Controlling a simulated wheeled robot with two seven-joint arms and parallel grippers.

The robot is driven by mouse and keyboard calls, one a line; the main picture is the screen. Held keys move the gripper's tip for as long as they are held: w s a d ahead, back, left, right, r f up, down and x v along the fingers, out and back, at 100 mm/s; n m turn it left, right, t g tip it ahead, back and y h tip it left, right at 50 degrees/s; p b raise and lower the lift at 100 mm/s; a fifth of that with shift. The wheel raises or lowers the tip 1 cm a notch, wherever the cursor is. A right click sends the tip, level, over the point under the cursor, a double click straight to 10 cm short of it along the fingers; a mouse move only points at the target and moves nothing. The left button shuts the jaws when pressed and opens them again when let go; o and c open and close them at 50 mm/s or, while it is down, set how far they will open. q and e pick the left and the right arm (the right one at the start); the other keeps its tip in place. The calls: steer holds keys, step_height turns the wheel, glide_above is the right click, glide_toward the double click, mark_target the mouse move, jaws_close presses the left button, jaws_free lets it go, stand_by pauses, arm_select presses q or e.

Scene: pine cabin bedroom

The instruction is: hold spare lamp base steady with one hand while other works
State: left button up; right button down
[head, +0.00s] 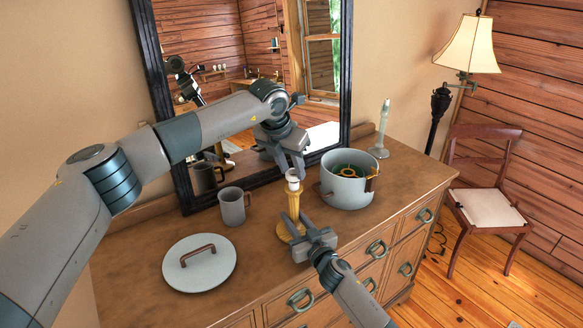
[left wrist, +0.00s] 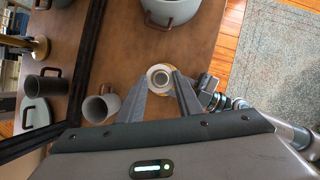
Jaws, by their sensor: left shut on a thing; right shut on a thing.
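The spare lamp base (head: 293,207) is a yellow, brass-like stem on a round foot, standing upright on the wooden dresser. A white piece (head: 293,184) sits at its top; I cannot tell whether it is a socket or a bulb. My left gripper (head: 293,174) comes from above and is shut on this white top. In the left wrist view the top shows as a pale ring (left wrist: 160,77) between the fingers. My right gripper (head: 303,224) comes from the front right and is shut on the lower stem, partly hiding the foot.
A grey pot (head: 347,190) with yellowish items inside stands close right of the lamp base. A grey mug (head: 232,208) and a round lid (head: 199,272) are to the left. A pale candlestick-like object (head: 381,135) stands farther back. A dark-framed mirror (head: 346,65) rises behind.

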mark_target(289, 174)
arm_select(q)
steer(key=shift+f, duration=0.85)
steer(key=shift+f, duration=0.55)
stand_by(0.4)
steer(key=shift+m, duration=0.3)
steer(key=m, duration=0.2)
steer(key=m+g+h, duration=0.1)
steer(key=m, duration=0.1)
steer(key=shift+w+a+m+g, duration=0.2)
steer(key=shift+m+g, duration=0.1)
steer(key=m, duration=0.1)
steer(key=m+g, duration=0.1)
steer(key=m, duration=0.1)
steer(key=m+h, duration=0.1)
steer(key=m, duration=0.1)
steer(key=shift+w+a+g, duration=0.1)
steer(key=shift+w+g, duration=0.15)
steer(key=shift+g, duration=0.15)
steer(key=o, duration=1)
steer(key=shift+r, duration=0.15)
